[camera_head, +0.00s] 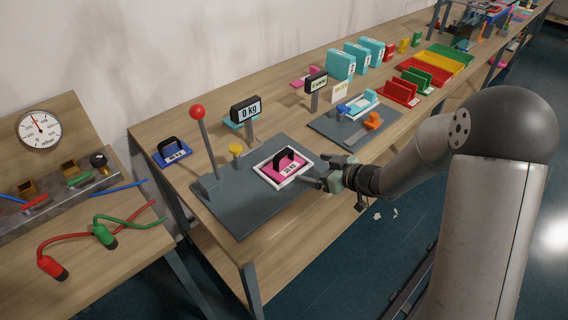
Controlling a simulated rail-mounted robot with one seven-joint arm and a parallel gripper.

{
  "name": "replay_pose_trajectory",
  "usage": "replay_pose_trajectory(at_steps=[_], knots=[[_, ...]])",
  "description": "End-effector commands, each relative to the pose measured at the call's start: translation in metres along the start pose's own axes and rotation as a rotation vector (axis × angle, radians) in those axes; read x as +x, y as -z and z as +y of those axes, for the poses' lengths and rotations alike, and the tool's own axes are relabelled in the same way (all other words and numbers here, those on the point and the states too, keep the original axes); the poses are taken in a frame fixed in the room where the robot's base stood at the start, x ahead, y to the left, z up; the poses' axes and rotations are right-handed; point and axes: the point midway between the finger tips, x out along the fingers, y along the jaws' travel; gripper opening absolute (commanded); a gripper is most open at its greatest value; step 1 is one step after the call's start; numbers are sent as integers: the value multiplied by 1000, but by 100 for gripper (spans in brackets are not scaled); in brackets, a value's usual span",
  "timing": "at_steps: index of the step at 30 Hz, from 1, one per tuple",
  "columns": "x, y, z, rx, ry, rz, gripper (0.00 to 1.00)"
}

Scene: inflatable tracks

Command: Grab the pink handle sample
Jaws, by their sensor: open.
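The pink handle sample (286,168) is a flat pink plate with a black arched handle and a white label. It lies on a white-edged square on the dark grey board (237,209) on the wooden bench. My gripper (316,171) is open and empty just right of the sample, with its fingers pointing left toward it. One finger appears close to the sample's right edge; I cannot tell whether it touches.
A red-knobbed lever (205,147) and a "0 Kg" display (246,110) stand behind and left of the sample. A blue handle sample (173,152) lies at the bench's left end. An orange piece (373,121) and red holders (399,93) are to the right.

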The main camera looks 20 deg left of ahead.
Motion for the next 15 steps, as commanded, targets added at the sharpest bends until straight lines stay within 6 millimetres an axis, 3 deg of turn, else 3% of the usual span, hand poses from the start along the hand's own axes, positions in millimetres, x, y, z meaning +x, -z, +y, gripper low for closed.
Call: replay_pose_trajectory(at_steps=[9,15], knots=[[70,2,0,0,0,-3,93],[93,2,0,0,-2,-2,93]])
